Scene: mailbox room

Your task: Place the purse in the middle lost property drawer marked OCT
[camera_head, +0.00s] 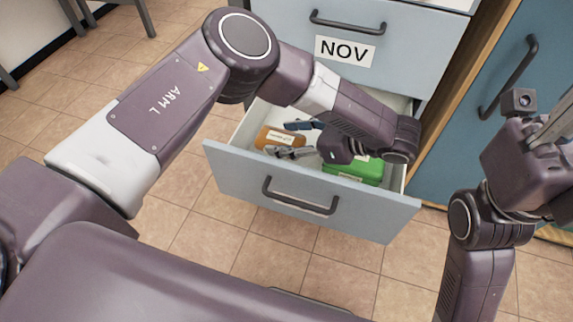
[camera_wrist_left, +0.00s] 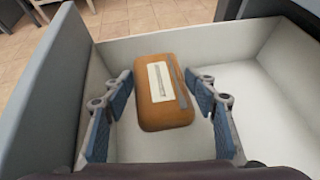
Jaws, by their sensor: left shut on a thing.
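The brown, rounded purse (camera_head: 277,138) with a pale label is inside the open drawer (camera_head: 232,172), toward its left end. In the left wrist view the purse (camera_wrist_left: 160,108) lies between my left fingers, low over the drawer's white floor. My left gripper (camera_head: 297,138), also in the left wrist view (camera_wrist_left: 164,90), is shut on it. Whether the purse touches the floor is hard to tell. The open drawer's front shows a handle but no readable mark. My right gripper (camera_head: 548,128) is at the right edge, away from the drawer, its jaws unclear.
A green object (camera_head: 352,171) lies in the same drawer, right of the purse, partly behind my left wrist. The closed drawer marked NOV (camera_head: 407,47) is just above. A blue cabinet door (camera_head: 460,145) with a handle stands at right. Tiled floor is clear in front.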

